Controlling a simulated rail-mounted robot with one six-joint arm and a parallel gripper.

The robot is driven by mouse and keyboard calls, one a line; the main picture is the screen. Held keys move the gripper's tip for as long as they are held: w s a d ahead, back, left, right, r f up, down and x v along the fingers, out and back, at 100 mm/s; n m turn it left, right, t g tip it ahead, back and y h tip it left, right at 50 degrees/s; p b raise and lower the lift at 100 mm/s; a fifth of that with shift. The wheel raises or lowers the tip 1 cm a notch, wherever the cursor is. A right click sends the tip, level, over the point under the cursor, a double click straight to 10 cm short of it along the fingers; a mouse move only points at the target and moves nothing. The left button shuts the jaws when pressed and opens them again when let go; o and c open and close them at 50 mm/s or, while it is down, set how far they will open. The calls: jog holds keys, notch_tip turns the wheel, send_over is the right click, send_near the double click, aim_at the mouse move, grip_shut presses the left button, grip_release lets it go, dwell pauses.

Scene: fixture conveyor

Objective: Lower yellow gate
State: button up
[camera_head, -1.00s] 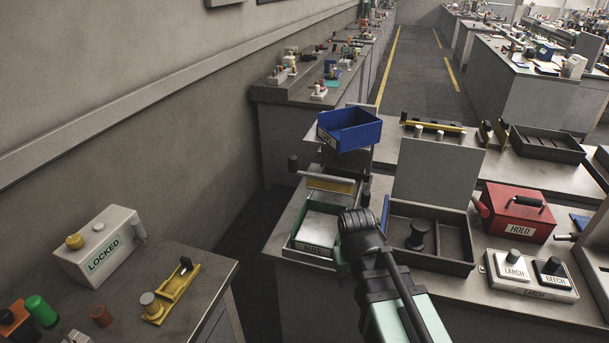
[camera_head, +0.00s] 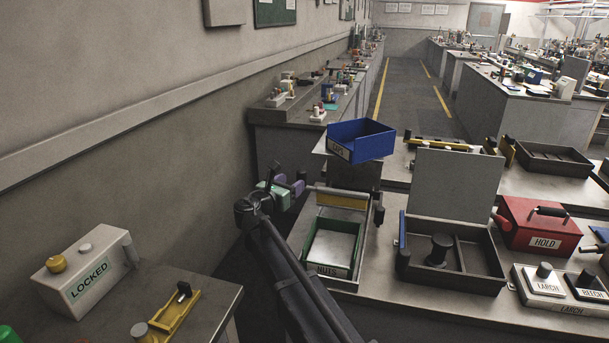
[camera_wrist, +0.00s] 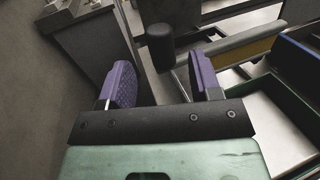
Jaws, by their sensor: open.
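The yellow gate (camera_head: 341,200) is a yellow panel under a pale bar, at the back edge of the green-rimmed NUTS tray (camera_head: 312,258). It also shows in the wrist view (camera_wrist: 258,49), at the upper right. A black cylindrical knob (camera_wrist: 160,46) sits at the left end of its bar. My gripper (camera_head: 289,183) is left of the gate in the head view, with purple fingers apart and nothing between them. In the wrist view my gripper (camera_wrist: 162,75) faces the knob, which shows beyond the gap between the fingers. I cannot tell whether they touch.
A blue bin (camera_head: 361,141) stands raised behind the gate. A dark divided tray (camera_head: 455,275) with a black spool and an upright grey panel (camera_head: 457,184) are to the right, then a red HOLD box (camera_head: 533,224). A LOCKED box (camera_head: 84,276) stands lower left. The aisle floor is clear.

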aim_at(304, 174)
jog(key=x, duration=0.7)
jog(key=shift+w+d, duration=0.15)
jog(key=shift+w, duration=0.2)
jog(key=shift+c, duration=0.3)
jog(key=shift+f, duration=0.1)
grip_shut()
